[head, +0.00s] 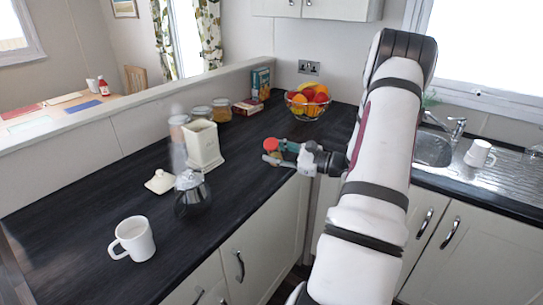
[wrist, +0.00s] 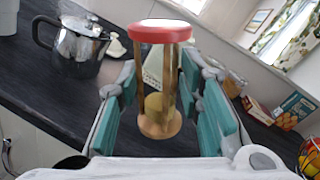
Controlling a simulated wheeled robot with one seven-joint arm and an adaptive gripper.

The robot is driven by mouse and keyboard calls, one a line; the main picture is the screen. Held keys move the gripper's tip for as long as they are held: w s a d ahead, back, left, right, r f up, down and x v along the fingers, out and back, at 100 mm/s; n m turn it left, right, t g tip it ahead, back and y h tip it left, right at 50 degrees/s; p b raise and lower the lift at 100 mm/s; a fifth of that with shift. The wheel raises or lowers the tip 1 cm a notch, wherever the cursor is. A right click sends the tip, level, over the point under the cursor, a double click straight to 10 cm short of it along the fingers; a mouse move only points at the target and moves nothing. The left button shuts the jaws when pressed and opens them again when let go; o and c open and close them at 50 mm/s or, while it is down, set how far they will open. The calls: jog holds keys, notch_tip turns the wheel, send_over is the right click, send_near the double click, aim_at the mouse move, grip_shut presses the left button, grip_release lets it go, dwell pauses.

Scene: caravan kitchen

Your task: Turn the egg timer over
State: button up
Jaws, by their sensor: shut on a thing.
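The egg timer has a red cap (wrist: 160,30) at one end, a plain wooden disc (wrist: 160,124) at the other, and wooden posts between them. My gripper (wrist: 160,78) is shut on its middle, with a teal-padded finger on each side. In the head view the timer's red end (head: 270,145) is uppermost and its wooden end is lower, close to the counter edge. My gripper (head: 285,152) reaches it from the right. I cannot tell whether the timer touches the counter. Something yellowish shows low between the posts.
On the dark counter (head: 90,200) are a metal pot (head: 192,193), a cream canister (head: 203,145), its lid (head: 160,181), a white mug (head: 132,239), several jars and a fruit bowl (head: 307,101). Boxes stand at the back. The counter just left of my gripper is clear.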

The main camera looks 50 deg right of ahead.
jog(key=n+b, duration=0.2)
jog(key=n, duration=0.1)
jog(key=shift+r+n, duration=0.1)
jog(key=shift+n, duration=0.3)
jog(key=n+b, duration=0.2)
jog(key=n, duration=0.2)
jog(key=shift+r, duration=0.1)
jog(key=n+b, duration=0.4)
jog(key=n, duration=0.1)
jog(key=shift+r, duration=0.15)
jog(key=n+b, duration=0.2)
jog(key=b, duration=0.1)
jog(key=shift+r+n+b, duration=0.1)
jog(key=shift+n+b, duration=0.2)
jog(key=shift+n, duration=0.1)
jog(key=n+b, duration=0.3)
jog(key=b, duration=0.2)
jog(key=shift+r, duration=0.1)
jog(key=n+b, duration=0.4)
jog(key=b, duration=0.3)
jog(key=shift+r, duration=0.1)
jog(key=n+b, duration=0.5)
jog(key=b, duration=0.5)
jog(key=shift+r, duration=0.2)
jog(key=shift+r+n+b, duration=0.2)
jog(key=shift+n+b, duration=1.4)
jog(key=shift+b, duration=1)
